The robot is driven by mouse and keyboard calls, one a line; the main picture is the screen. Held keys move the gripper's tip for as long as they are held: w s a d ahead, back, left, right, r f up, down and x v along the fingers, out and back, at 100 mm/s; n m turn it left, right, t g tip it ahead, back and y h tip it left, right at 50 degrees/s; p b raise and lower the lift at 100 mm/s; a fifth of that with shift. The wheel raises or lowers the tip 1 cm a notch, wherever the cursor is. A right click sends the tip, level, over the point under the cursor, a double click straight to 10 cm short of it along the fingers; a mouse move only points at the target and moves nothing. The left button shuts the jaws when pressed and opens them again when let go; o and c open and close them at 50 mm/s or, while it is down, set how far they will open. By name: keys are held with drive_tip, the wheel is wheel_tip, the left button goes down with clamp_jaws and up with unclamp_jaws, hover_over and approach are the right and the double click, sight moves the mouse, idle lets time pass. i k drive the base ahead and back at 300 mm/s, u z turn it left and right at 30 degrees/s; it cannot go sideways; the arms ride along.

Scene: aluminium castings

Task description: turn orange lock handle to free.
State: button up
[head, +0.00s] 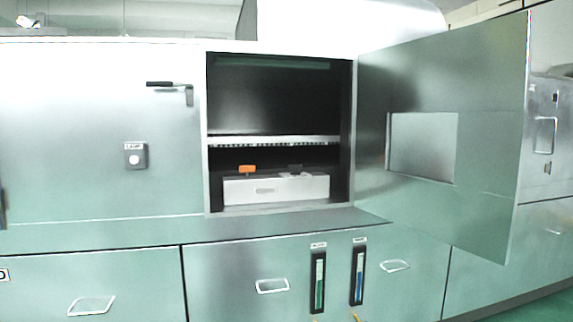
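A small orange handle (247,169) stands on top of a light box (290,189) inside the open cabinet compartment. It is at the left part of the box, below the middle shelf. A dark knob or part (295,167) sits on the box to its right. From here I cannot tell whether the orange handle is in its locked or free position. My gripper is not in view.
The compartment door (490,120) with a window is swung open to the right. A black door handle (172,86) and a grey button box (136,155) are on the left panel. A narrow ledge (300,222) runs below the compartment, above drawers with gauges (318,282).

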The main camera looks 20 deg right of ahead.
sight(246, 170)
drive_tip(key=z, duration=0.1)
drive_tip(key=i, duration=0.1)
drive_tip(key=u, duration=0.25)
drive_tip(key=k, duration=0.85)
drive_tip(key=u, duration=1.35)
drive_tip(key=i, duration=1.05)
drive_tip(key=z, duration=1.4)
drive_tip(key=i, duration=0.8)
drive_tip(key=z, duration=0.95)
